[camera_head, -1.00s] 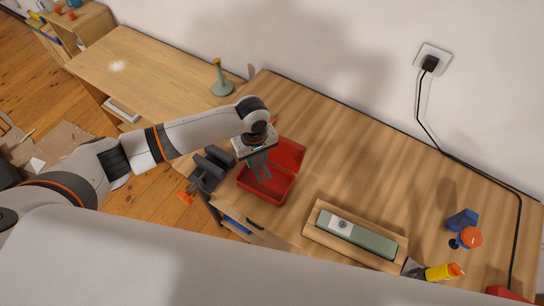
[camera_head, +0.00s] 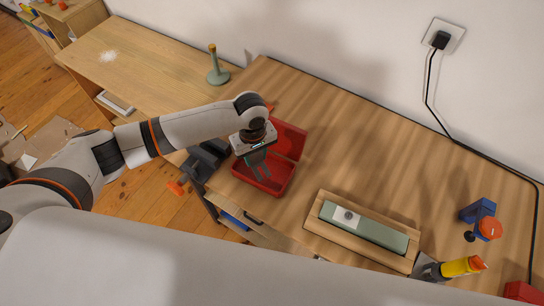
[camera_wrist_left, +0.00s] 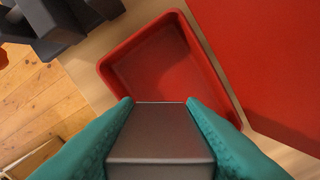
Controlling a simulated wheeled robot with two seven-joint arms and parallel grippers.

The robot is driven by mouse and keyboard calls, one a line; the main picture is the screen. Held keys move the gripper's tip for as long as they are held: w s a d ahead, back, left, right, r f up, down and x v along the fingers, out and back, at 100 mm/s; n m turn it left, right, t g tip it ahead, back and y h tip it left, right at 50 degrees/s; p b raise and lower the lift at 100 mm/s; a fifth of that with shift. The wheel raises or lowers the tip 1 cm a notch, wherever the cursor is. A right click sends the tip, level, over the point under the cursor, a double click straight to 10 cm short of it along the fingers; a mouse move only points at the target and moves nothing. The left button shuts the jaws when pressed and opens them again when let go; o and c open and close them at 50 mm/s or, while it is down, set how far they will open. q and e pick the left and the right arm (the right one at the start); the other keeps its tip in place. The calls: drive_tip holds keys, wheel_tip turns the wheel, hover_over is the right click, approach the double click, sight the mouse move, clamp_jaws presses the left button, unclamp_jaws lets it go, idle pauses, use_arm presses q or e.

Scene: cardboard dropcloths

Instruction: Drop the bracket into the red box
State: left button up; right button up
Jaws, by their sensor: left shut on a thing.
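The red box (camera_head: 279,184) stands open at the left part of the wooden workbench, its lid (camera_head: 290,142) tilted back. My left gripper (camera_head: 262,174) points down over the open box. In the left wrist view its green fingers (camera_wrist_left: 160,104) are shut on a grey metal piece, taken as the bracket (camera_wrist_left: 160,140). The red box tray (camera_wrist_left: 165,65) shows beyond the bracket, empty where visible, and the lid (camera_wrist_left: 260,60) lies to its right. The bracket is hard to make out in the head view. My right gripper is not in view.
A dark vise (camera_head: 203,163) sits at the bench edge left of the box. A sharpening stone in a wooden holder (camera_head: 322,225) lies to the right, near a yellow-handled tool (camera_head: 461,266). A blue and orange item (camera_head: 482,218) stands further right. The bench behind the box is mostly clear.

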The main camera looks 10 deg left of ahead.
use_arm(q)
drive_tip(key=shift+r, duration=0.1)
drive_tip(key=o, duration=1.1)
wheel_tip(320, 180, up, 12)
drive_tip(key=shift+b, duration=0.55)
drive_tip(key=shift+s, duration=0.1)
